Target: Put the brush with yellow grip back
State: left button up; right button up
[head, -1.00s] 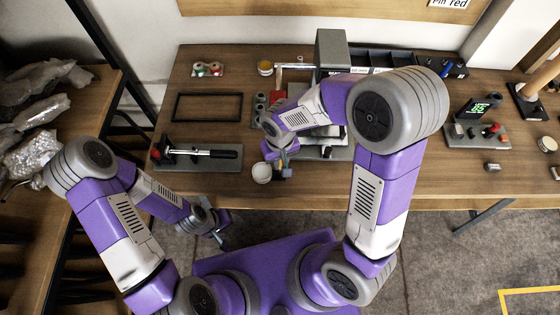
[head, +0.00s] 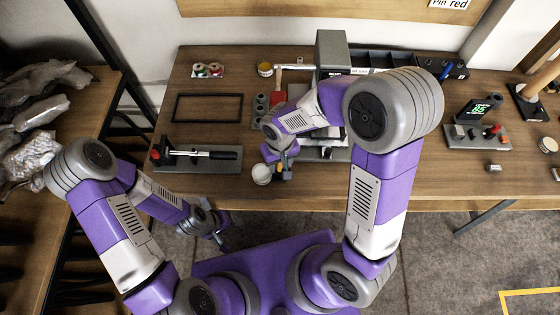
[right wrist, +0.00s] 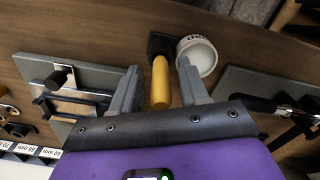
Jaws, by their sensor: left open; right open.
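The brush with yellow grip (right wrist: 160,82) shows in the right wrist view, its black head beside the rim of a white cup (right wrist: 199,56). Its yellow grip points toward my right gripper (right wrist: 158,88), whose open fingers are on either side of it with gaps showing. In the head view the brush (head: 287,172) is a small yellow and dark patch by the table's front edge, partly hidden under my right gripper (head: 279,165). The white cup (head: 262,175) stands just left of it. My left gripper (head: 216,228) is open and empty, in front of the table edge.
A grey stand (head: 334,52) rises behind my right arm.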

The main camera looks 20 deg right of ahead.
notch_tip(320, 180, up, 12)
jog(key=p, duration=0.2)
jog(key=shift+r+p, duration=0.1)
jog(key=shift+p, duration=0.2)
dwell(0.3)
